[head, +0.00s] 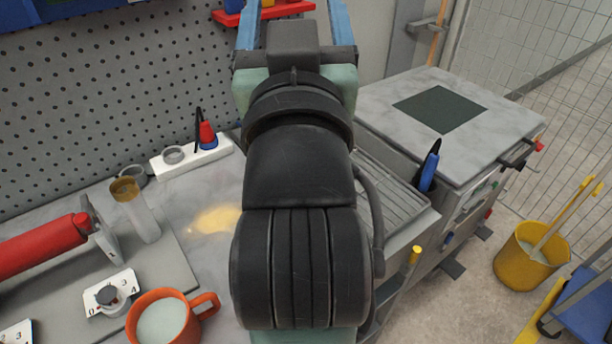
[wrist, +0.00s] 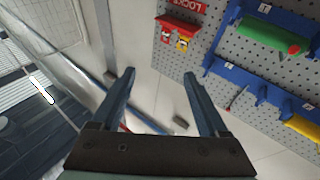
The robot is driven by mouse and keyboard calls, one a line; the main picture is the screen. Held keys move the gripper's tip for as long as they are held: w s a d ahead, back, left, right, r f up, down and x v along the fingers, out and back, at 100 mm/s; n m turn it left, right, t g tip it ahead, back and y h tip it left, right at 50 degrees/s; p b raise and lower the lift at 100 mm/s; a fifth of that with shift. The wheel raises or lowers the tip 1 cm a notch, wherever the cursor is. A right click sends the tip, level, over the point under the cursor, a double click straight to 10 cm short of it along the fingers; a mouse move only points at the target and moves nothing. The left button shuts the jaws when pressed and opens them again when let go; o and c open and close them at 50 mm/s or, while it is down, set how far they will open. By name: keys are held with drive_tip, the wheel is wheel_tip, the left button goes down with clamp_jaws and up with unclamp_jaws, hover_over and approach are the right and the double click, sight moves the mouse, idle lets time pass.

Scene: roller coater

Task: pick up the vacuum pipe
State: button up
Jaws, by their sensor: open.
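I cannot make out a vacuum pipe for certain in either view. An orange pole (head: 436,42) stands in a grey wall bracket (head: 424,24) at the upper right of the head view; I cannot tell if it is the pipe. My gripper (head: 294,8) reaches away at the top of the head view, its two blue fingers spread. In the wrist view my gripper (wrist: 158,73) is open, with nothing between the fingers but pale wall behind. My black arm hides the middle of the bench in the head view.
A red lockout holder (wrist: 180,29) hangs on the pegboard (wrist: 226,86), near blue shelves. An orange mug (head: 160,318), a red roller (head: 40,246) and a white power strip (head: 192,157) are on the bench. A yellow bucket (head: 522,262) stands on the floor at right.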

drive_tip(key=w+a+r+n+g+y+p, duration=0.2)
drive_tip(key=w+a+r+n+g+p, duration=0.25)
drive_tip(key=p, duration=0.75)
drive_tip(key=w+a+n+g+y+p, duration=0.2)
drive_tip(key=a+n+g+p, duration=0.35)
drive_tip(key=p, duration=0.25)
drive_tip(key=s+d+f+n+g+h, duration=0.1)
drive_tip(key=s+d+f+n+g, duration=0.2)
drive_tip(key=f, duration=0.2)
drive_tip(key=s+d+f+n+g+h, duration=0.2)
drive_tip(key=s+d+f+n+g, duration=0.1)
drive_tip(key=d+f+g, duration=0.1)
drive_tip(key=s+d+f+n+g+h, duration=0.1)
drive_tip(key=s+d+f+n+g, duration=0.1)
drive_tip(key=f, duration=0.5)
drive_tip(key=shift+s+d+f+n+g+h+p, duration=0.1)
drive_tip(key=shift+s+d+n+g+h+p, duration=0.1)
drive_tip(key=shift+s+d+g, duration=0.25)
drive_tip(key=shift+s+d+n+g+h+p, duration=0.1)
drive_tip(key=shift+s+d+n+g+h, duration=0.1)
drive_tip(key=shift+d+g, duration=0.35)
wheel_tip(320, 180, down, 13)
drive_tip(key=b, duration=0.1)
drive_tip(key=shift+r, duration=0.2)
drive_tip(key=shift+c, duration=0.3)
drive_tip(key=shift+d+r, duration=0.1)
clamp_jaws()
